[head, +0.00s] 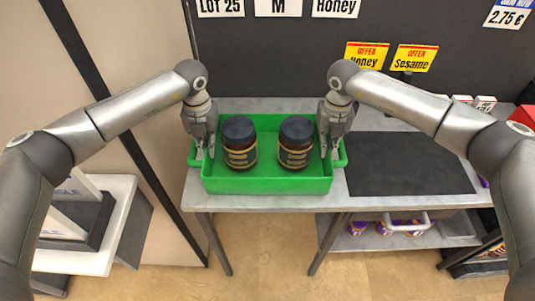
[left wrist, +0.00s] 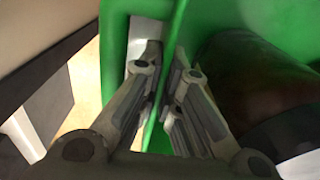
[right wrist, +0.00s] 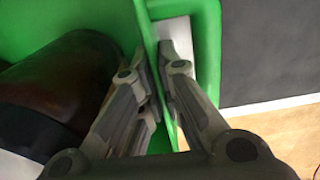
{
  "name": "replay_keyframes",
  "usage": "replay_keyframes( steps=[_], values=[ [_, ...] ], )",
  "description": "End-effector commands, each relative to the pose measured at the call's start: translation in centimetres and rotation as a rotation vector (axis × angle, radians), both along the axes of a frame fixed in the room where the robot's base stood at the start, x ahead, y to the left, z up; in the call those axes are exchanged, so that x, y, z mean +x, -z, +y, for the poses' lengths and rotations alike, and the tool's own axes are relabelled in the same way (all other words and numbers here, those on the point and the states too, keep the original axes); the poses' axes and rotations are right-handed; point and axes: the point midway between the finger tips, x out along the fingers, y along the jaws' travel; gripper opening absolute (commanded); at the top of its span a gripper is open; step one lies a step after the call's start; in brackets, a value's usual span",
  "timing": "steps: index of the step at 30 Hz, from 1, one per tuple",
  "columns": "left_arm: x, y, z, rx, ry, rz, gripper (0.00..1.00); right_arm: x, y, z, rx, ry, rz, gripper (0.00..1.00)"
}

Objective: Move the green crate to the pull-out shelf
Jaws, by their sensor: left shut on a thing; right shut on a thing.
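The green crate (head: 267,186) sits on the left part of the grey table and holds two dark jars (head: 240,158) (head: 296,158) with black lids. My left gripper (head: 205,150) is shut on the crate's left side wall, one finger inside and one outside, as the left wrist view also shows (left wrist: 164,75). My right gripper (head: 329,150) is shut on the right side wall the same way, also seen in the right wrist view (right wrist: 152,75). A low shelf (head: 400,240) with a pale bar handle lies under the table's right half; I cannot tell whether it is the pull-out shelf.
A black mat (head: 410,164) lies bare to the right of the crate. Several small purple-and-orange items (head: 385,229) stand on the low shelf. A white stand (head: 90,240) is at left. A dark wall (head: 270,60) with price signs rises behind the table.

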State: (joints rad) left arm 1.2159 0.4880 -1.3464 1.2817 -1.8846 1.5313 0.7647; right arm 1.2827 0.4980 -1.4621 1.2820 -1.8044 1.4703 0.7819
Motion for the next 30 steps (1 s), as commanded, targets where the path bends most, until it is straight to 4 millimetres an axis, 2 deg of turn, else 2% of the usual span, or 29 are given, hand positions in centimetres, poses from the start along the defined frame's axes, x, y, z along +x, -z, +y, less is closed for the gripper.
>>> replay_keyframes(
  steps=[13, 30],
  values=[
    [0.0, -0.1, 0.0, -0.001, 0.0, -0.001, 0.0, 0.0, -0.1, 0.0, 0.001, 0.0, -0.001, 0.0],
    [0.2, -2.0, -0.1, -0.003, 0.0, -0.006, 0.0, 0.2, -2.0, 0.1, 0.003, 0.0, -0.006, 0.0]
  ],
)
